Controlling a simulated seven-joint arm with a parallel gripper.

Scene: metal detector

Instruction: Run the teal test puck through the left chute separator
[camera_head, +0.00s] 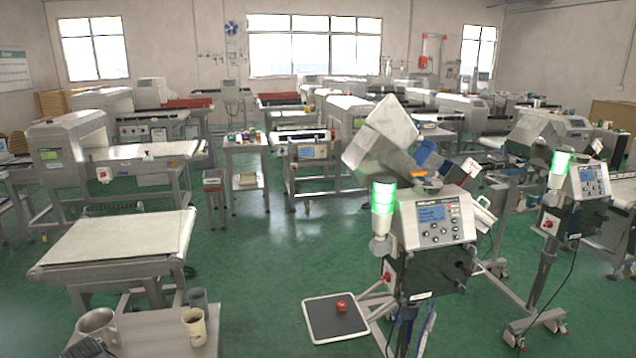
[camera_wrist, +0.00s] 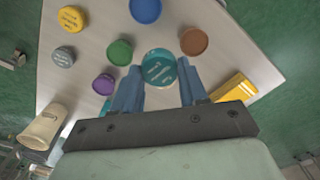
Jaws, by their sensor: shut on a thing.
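The teal puck (camera_wrist: 158,66), round with pale lettering on its face, is between the blue fingertips of my gripper (camera_wrist: 161,76) in the wrist view. The gripper is shut on it, above or at a pale table top (camera_wrist: 85,110); the height is hard to tell. In the head view, the left chute separator (camera_head: 436,226) stands right of centre, with a grey control box, a green lit beacon and a tilted pale chute body (camera_head: 378,135) above it. I cannot make out my gripper or the teal puck in the head view.
Around the puck lie green (camera_wrist: 119,52), purple (camera_wrist: 104,84), brown (camera_wrist: 194,41), blue (camera_wrist: 146,9), grey (camera_wrist: 63,57) and yellow (camera_wrist: 72,18) pucks. A yellow block (camera_wrist: 236,88) and beige cup (camera_wrist: 44,126) are near. A second separator (camera_head: 588,182) stands right.

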